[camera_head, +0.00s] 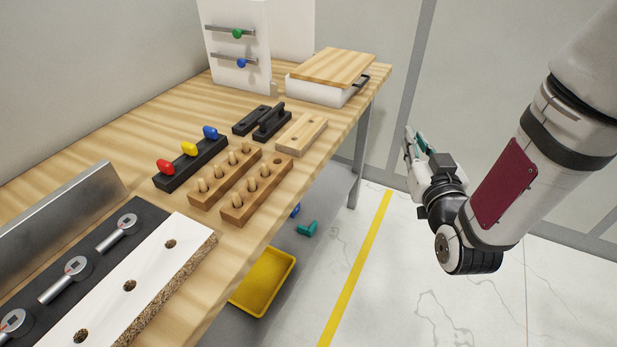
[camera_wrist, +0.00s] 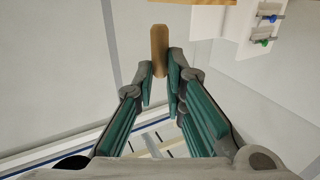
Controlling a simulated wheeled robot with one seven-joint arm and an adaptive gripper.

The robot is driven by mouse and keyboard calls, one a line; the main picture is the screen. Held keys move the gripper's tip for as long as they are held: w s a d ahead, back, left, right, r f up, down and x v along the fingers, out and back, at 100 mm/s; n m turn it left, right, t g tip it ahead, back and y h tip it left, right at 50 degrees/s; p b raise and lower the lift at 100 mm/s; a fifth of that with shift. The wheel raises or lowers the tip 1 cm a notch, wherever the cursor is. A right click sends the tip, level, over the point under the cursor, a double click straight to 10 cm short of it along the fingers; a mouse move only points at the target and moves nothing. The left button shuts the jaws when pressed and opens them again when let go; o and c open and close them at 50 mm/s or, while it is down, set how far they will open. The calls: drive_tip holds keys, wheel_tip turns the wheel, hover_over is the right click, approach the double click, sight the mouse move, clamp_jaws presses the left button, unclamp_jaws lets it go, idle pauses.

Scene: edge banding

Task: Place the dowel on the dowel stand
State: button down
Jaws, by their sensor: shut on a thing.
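A short tan wooden dowel (camera_wrist: 159,42) is in the wrist view, its lower end between the fingertips of my gripper (camera_wrist: 161,78). The gripper is shut on it. In the head view my gripper (camera_head: 412,146) is raised right of the table, over the floor side, and the dowel cannot be made out there. Two wooden dowel stands lie side by side on the table. The rear stand (camera_head: 210,204) holds several upright dowels. The front stand (camera_head: 243,217) holds dowels too and shows an open hole at its far right end. My gripper is well apart from both.
A black holder (camera_head: 180,178) with red, yellow and blue knobs stands left of the stands. A pale wooden block (camera_head: 301,134) and black pieces lie behind. A white box (camera_head: 318,92) with a wooden lid is at the far end.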

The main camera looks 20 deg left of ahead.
drive_tip(key=s+a+f+n+g+y+b, duration=0.3)
drive_tip(key=s+a+n+g+y+b, duration=0.3)
drive_tip(key=s+a+n+g+y, duration=0.85)
drive_tip(key=m+h, duration=0.2)
drive_tip(key=h, duration=0.2)
hover_over(286, 164)
drive_tip(key=shift+s+f+b, duration=0.15)
drive_tip(key=shift+f+b, duration=0.3)
drive_tip(key=shift+f, duration=0.2)
drive_tip(key=shift+w+f, duration=0.2)
drive_tip(key=shift+f, duration=0.05)
wheel_tip(286, 164, down, 3)
drive_tip(key=shift+f, duration=0.1)
drive_tip(key=c, duration=1.6)
unclamp_jaws()
drive_tip(key=shift+c, duration=0.2)
drive_tip(key=s+d, duration=0.1)
drive_tip(key=d, duration=1.1)
